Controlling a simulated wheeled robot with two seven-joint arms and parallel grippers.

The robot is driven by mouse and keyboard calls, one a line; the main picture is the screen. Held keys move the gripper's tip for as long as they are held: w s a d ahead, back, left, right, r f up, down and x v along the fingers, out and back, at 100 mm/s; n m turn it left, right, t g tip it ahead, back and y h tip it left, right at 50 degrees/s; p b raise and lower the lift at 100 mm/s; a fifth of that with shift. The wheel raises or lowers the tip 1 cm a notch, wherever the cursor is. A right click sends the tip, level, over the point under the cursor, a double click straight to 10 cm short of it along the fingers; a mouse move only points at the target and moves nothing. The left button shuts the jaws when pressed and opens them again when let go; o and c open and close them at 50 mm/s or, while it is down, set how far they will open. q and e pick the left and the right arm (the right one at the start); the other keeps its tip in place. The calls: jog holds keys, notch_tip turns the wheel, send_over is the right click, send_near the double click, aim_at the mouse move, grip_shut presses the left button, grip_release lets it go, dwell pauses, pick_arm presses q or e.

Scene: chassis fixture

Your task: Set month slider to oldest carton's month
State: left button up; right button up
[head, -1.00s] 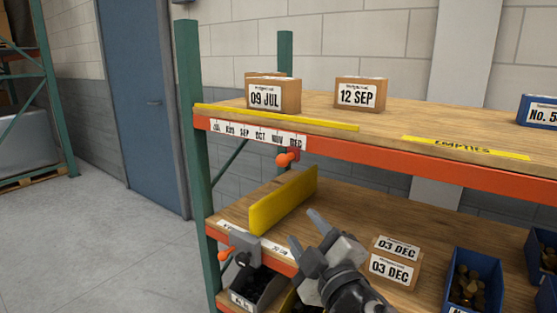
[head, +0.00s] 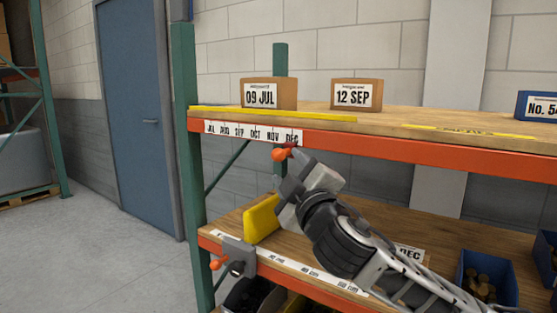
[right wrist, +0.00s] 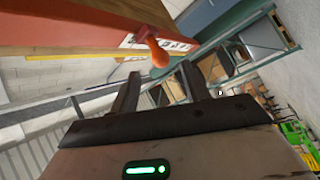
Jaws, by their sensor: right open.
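The white month strip (head: 255,133) on the upper shelf's orange beam reads JUL to DEC. The orange slider knob (head: 281,154) hangs just below it near the DEC end; it also shows in the right wrist view (right wrist: 158,54). My right gripper (head: 285,176) is open and empty, close below the knob. In the right wrist view the knob appears just beyond the gap between the fingers (right wrist: 160,84); contact is not clear. Cartons marked 09 JUL (head: 268,94) and 12 SEP (head: 357,95) stand on the upper shelf. A DEC carton label (head: 409,253) on the lower shelf is mostly hidden by my right arm.
A yellow upright plate (head: 261,220) stands on the lower shelf, left of my gripper. A grey block with an orange knob (head: 217,265) sits on the lower beam. Blue bins (head: 487,278) stand at the right. The green post (head: 186,150) bounds the left side.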

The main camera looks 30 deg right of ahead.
aim_at(280, 159)
jog(key=p+x, duration=0.1)
jog(key=x, duration=0.6)
grip_shut()
